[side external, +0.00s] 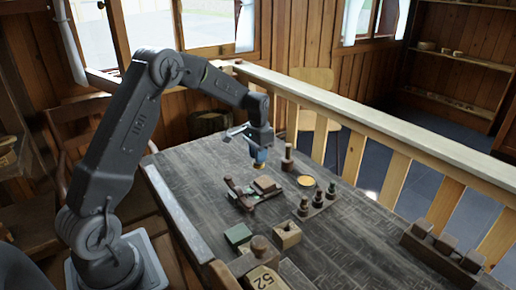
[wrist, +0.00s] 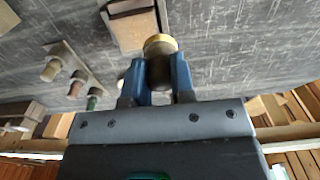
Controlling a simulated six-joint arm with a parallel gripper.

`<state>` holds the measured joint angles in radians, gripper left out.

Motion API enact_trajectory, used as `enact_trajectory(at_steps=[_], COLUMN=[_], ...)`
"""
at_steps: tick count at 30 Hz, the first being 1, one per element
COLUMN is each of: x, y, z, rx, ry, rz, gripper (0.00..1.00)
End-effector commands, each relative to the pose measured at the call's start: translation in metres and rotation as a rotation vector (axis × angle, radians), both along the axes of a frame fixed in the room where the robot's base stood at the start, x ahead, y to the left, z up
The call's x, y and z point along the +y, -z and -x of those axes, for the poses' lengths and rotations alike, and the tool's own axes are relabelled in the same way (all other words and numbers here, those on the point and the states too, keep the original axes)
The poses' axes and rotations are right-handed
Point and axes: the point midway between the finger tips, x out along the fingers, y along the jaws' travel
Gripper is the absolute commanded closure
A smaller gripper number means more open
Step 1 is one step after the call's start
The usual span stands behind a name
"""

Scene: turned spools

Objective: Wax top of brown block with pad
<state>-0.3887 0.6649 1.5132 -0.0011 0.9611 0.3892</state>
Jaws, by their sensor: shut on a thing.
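My gripper (side external: 261,150) is shut on a small round pad (side external: 260,165) with a yellowish end, held above the table. In the wrist view, the pad (wrist: 160,42) sits between the blue fingers (wrist: 157,85), with its dark body partly hidden by them. The brown block (side external: 266,184) lies in a low holder with dark bars on the table, below and slightly right of the pad in the side view. The block also shows in the wrist view (wrist: 131,27), near the top, close to the pad in the picture. The pad appears apart from the block.
A yellow round dish (side external: 306,181) lies right of the block. A rack of spools (side external: 318,203) stands near it, and a dark upright spool (side external: 288,158) behind. A green block (side external: 238,234) and a wooden box (side external: 287,235) are in front. A railing (side external: 380,130) runs along the far side.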

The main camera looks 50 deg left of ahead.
Motion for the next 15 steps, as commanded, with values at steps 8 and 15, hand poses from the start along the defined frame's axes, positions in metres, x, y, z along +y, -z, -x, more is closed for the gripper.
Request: enact_trajectory(at_steps=[8,15], x=[0.0,-0.014], y=[0.026,0.04], z=[0.0,0.0], rx=[0.002,0.001], ry=[0.0,0.002], rz=[0.001,0.0], gripper=[0.96,0.96])
